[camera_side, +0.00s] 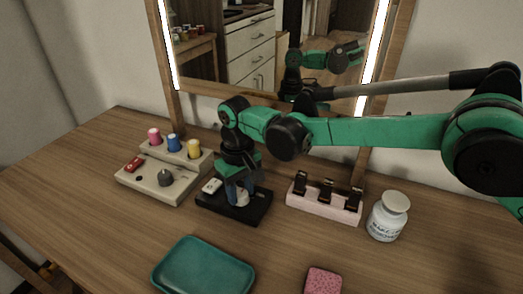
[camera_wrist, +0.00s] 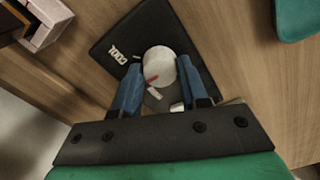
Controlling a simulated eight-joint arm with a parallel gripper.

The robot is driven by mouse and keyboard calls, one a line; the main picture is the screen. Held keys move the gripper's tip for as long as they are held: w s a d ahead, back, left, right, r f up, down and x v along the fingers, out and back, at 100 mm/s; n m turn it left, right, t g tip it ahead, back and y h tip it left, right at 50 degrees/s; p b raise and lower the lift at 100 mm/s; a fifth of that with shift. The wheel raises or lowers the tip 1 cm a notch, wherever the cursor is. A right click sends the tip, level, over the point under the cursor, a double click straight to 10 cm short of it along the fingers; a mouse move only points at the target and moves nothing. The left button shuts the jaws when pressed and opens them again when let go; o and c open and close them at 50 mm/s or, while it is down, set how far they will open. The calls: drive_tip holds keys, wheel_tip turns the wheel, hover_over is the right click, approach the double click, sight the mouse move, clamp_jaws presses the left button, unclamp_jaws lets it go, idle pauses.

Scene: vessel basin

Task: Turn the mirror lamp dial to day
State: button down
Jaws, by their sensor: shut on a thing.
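The mirror lamp dial (camera_wrist: 160,60) is a pale round knob with a red mark, on a black panel (camera_wrist: 110,40). In the side view the panel (camera_side: 258,213) lies on the table below the mirror. My gripper (camera_wrist: 157,72) is shut on the dial, with one blue finger on each side; in the side view it points down onto the panel (camera_side: 241,195). The red mark sits near the dial's lower edge in the wrist view, close to a small white label too small to read. Another label, reading COOL, is upper left of the dial. A third label is partly hidden by a finger.
A beige stand with coloured spools (camera_side: 160,185) is left of the panel. A pink rack with dark clips (camera_side: 322,203) and a white jar (camera_side: 388,218) are right. A teal tray (camera_side: 203,268) and pink sponge (camera_side: 323,282) lie in front. The lit mirror (camera_side: 260,50) stands behind.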

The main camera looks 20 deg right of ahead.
sight(241, 193)
idle(0.4)
drive_tip(key=shift+c, duration=2.3)
unclamp_jaws()
drive_tip(key=shift+r, duration=0.1)
drive_tip(key=shift+r, duration=2.75)
